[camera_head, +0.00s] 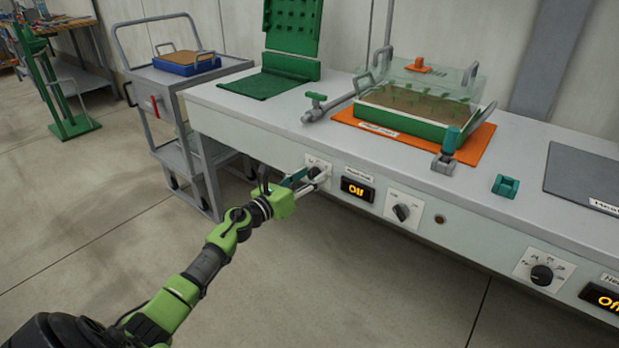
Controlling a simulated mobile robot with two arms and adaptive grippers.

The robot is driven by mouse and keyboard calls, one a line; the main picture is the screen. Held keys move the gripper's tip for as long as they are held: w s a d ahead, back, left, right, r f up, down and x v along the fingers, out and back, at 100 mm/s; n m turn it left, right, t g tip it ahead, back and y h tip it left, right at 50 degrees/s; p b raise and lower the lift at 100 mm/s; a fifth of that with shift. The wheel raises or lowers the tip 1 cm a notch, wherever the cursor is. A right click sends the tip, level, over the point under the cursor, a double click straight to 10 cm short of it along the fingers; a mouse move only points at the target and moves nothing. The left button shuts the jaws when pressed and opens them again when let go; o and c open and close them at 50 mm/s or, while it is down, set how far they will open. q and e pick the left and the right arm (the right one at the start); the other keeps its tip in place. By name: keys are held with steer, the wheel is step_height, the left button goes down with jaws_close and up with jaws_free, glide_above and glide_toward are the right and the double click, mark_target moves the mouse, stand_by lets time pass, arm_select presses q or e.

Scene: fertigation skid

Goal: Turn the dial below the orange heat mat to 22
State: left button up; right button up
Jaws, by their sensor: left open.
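The orange heat mat (480,146) lies on the bench top, with a green tray under a clear cover on it. On the bench front below are a black dial (314,171) on a white plate, a display (357,189) reading "Off", and another dark dial (402,212) on a white plate. My left gripper (311,180) is open, its fingertips at the first dial and partly covering it and its plate. I cannot tell whether they touch it. The scale numbers are too small to read. My right gripper is not in view.
A grey mat (587,181) lies at the right, with its own dial (541,275) and "Off" display (603,297) below. A grey cart (170,78) stands left; the floor before the bench is clear.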

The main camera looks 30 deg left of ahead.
arm_select(q)
steer(key=c, duration=1.1)
